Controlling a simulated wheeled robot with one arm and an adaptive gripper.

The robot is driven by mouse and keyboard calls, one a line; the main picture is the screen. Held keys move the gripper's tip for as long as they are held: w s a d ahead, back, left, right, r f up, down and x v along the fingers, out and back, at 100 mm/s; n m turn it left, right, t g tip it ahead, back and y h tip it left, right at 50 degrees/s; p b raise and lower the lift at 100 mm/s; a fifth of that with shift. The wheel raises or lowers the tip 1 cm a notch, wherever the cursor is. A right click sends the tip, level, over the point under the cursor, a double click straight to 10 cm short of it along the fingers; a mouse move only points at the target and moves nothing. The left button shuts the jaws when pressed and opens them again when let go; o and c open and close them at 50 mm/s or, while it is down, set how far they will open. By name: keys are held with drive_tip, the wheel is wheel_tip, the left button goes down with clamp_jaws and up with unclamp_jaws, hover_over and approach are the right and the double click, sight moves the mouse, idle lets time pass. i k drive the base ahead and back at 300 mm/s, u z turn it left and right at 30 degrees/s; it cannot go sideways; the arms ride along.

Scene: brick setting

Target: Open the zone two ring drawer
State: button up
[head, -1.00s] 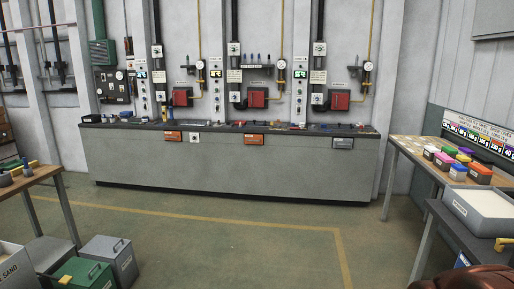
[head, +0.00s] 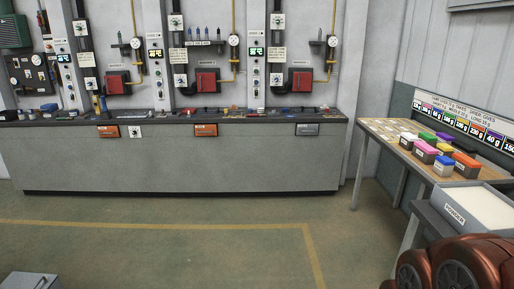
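A long grey bench (head: 170,165) with a dark top stands against the far wall. Its front carries two small orange drawer-like panels, one at left (head: 108,131) and one in the middle (head: 205,130), and a grey one (head: 307,129) at right. All three look closed; their labels are too small to read, so I cannot tell which is the zone two ring drawer. A small white plate with a dark knob (head: 135,132) sits beside the left orange panel. Copper-coloured parts of my arm show at bottom right; my gripper is not in view.
Red boxes, gauges and lit displays line the wall above the bench. At right, a table (head: 375,127) holds several coloured boxes, with a white bin (head: 455,213) nearer. A grey box (head: 30,281) is at bottom left. The yellow-lined floor (head: 190,250) between is clear.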

sight(201, 130)
drive_tip(key=z, duration=0.05)
drive_tip(key=i, duration=1.75)
drive_tip(key=u, duration=0.4)
drive_tip(key=i, duration=1.75)
drive_tip(key=u, duration=1.45)
drive_tip(key=i, duration=1.35)
drive_tip(key=u, duration=0.65)
